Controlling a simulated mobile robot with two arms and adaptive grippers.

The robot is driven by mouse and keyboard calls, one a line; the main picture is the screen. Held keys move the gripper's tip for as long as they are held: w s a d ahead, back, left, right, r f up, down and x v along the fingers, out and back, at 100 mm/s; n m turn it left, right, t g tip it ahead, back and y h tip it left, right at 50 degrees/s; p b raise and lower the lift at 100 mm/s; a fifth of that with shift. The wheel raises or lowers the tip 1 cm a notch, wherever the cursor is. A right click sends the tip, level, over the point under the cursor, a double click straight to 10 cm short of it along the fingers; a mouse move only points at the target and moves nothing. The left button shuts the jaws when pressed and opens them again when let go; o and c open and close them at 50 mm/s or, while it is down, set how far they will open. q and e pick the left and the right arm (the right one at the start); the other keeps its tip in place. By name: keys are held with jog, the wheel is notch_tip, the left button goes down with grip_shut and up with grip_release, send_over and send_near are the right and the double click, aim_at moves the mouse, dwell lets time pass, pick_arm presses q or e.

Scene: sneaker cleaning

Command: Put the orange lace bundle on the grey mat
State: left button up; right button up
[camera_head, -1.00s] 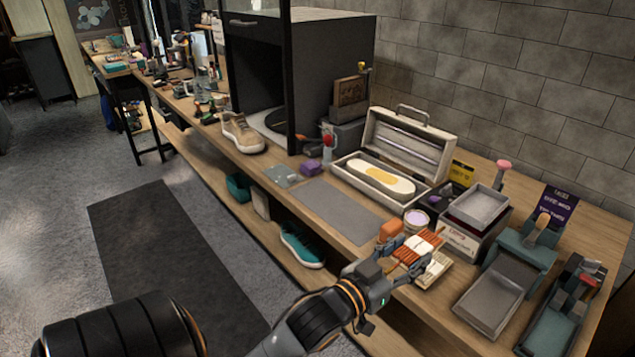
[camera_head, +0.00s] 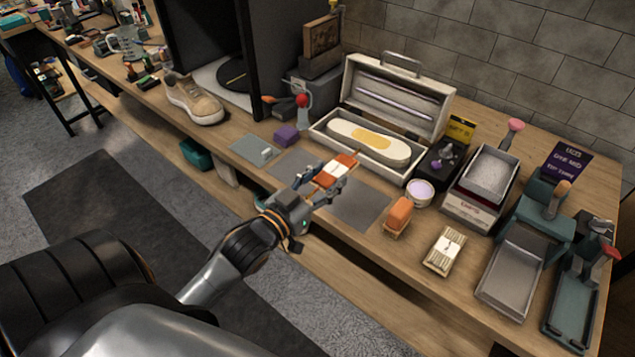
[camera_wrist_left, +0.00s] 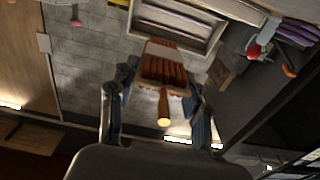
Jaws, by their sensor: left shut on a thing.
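The orange lace bundle (camera_head: 335,170) has a pale band around its middle. My left gripper (camera_head: 326,184) is shut on it and holds it over the grey mat (camera_head: 358,207). The bundle also shows between the fingers in the left wrist view (camera_wrist_left: 163,68). Part of the mat is hidden behind the gripper and bundle. I cannot tell the exact height of the bundle above the mat. My right gripper is not in view.
A cream lace bundle (camera_head: 444,251) and an orange-topped brush (camera_head: 398,215) lie right of the mat. An open case (camera_head: 405,167) with an insole stands behind it.

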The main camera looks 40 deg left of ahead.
pick_arm(q)
send_over(318, 194)
jog(key=f, duration=0.5)
jog(key=shift+s+d+f, duration=0.25)
jog(key=shift+w+a+f, duration=0.3)
jog(key=shift+f, duration=0.2)
notch_tip(318, 194, down, 3)
jog(key=shift+a, duration=0.1)
jog(key=shift+f, duration=0.1)
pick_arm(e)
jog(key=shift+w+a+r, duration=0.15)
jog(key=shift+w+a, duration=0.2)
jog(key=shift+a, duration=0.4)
pick_arm(q)
jog(key=shift+f, duration=0.1)
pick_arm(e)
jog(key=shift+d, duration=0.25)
pick_arm(q)
jog(key=o, duration=1.1)
jog(key=shift+o, duration=0.2)
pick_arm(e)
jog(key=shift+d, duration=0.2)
